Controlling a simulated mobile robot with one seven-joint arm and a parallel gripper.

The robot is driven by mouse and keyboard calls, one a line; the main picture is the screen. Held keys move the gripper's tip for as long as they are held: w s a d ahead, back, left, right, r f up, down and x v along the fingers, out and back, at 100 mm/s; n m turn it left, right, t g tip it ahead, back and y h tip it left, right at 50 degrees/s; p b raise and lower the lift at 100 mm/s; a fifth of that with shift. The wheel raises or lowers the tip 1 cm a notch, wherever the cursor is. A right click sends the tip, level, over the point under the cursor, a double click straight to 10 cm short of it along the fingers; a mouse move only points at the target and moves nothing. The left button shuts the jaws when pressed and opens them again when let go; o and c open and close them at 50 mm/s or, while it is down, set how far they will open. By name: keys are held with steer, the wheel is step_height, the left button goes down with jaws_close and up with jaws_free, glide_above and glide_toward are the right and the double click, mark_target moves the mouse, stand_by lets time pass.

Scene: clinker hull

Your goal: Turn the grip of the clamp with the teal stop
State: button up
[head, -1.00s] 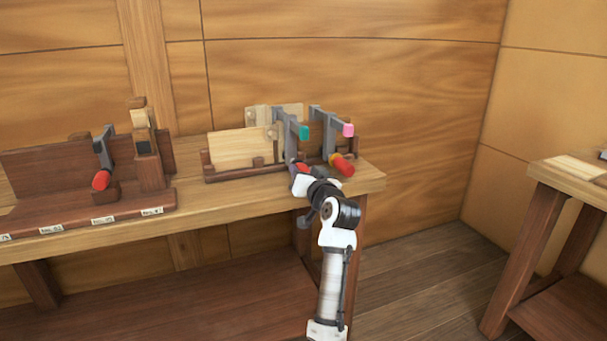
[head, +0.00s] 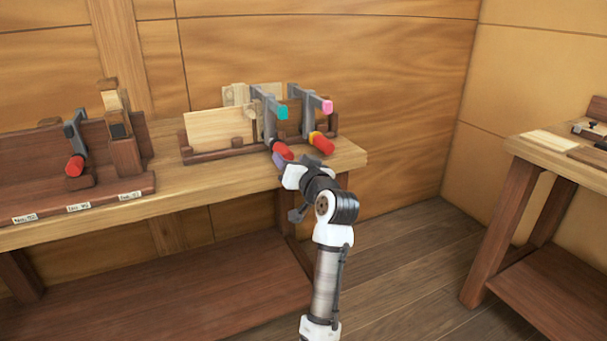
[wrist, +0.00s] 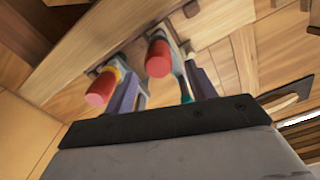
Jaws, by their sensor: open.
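The clamp with the teal stop (head: 283,113) is a grey bar clamp in the rack on the bench. Its red grip (head: 284,151) points toward me, and it also shows in the wrist view (wrist: 158,60). My gripper (head: 279,160) is open at this grip, partly covering it in the head view. In the wrist view my purple fingers (wrist: 164,84) stand on either side of the red grip, apart from it as far as I can tell. The teal stop shows small behind (wrist: 187,99).
A clamp with a pink stop (head: 327,106) stands close on the right; its red grip with yellow collar (head: 321,143) is near my left finger in the wrist view. Another red-gripped clamp (head: 75,150) stands in the left rack. Open floor lies between the benches.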

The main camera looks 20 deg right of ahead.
steer(key=s, duration=0.7)
steer(key=shift+s, duration=0.2)
steer(key=shift+d+r, duration=0.1)
stand_by(0.3)
